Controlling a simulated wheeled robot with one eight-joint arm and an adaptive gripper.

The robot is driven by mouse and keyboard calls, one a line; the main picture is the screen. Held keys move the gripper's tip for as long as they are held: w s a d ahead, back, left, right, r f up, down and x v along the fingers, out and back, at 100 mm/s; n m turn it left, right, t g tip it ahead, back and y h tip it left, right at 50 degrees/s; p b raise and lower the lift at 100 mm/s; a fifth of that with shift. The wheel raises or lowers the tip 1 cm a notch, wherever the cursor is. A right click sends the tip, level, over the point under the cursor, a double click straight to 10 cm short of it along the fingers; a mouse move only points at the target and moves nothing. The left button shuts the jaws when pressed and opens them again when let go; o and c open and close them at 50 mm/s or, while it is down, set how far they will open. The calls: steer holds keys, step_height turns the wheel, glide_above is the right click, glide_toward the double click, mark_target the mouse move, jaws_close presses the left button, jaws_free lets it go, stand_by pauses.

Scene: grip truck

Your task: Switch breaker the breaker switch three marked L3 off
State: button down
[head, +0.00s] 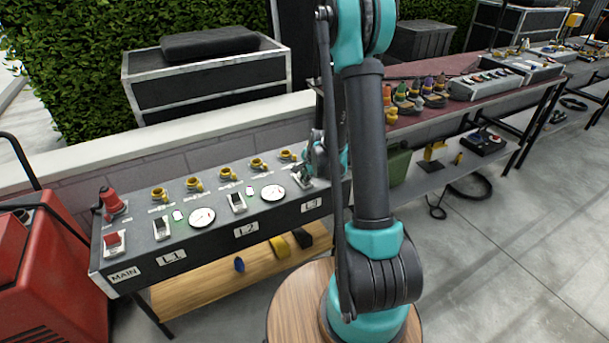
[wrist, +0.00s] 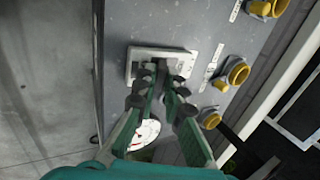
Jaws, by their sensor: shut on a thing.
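The grey breaker panel (head: 135,263) carries the labels MAIN, L1, L2 and L3 along its front. The L3 label (head: 312,204) is at the panel's right end. My gripper (head: 306,173) is down at the L3 switch, above that label, and mostly hides it in the head view. In the wrist view, my gripper (wrist: 163,84) has its dark fingertips closed around the small dark lever of the L3 breaker switch, on a light rectangular plate (wrist: 140,55). The fingers hide much of the lever, so its on or off position cannot be told.
Beside it are the L2 switch (head: 237,202), L1 switch (head: 161,228) and red-topped MAIN switch (head: 114,243). Round dials (head: 202,217) and a row of yellow connectors (head: 228,174) are on the panel. A red machine (head: 50,265) stands left; a bench of connectors (head: 455,100) stands right.

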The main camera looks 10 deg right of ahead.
stand_by(0.3)
steer(key=shift+s, duration=0.1)
steer(key=c, duration=1.6)
jaws_free()
steer(key=v, duration=0.8)
steer(key=shift+f, duration=0.1)
steer(key=shift+s, duration=0.1)
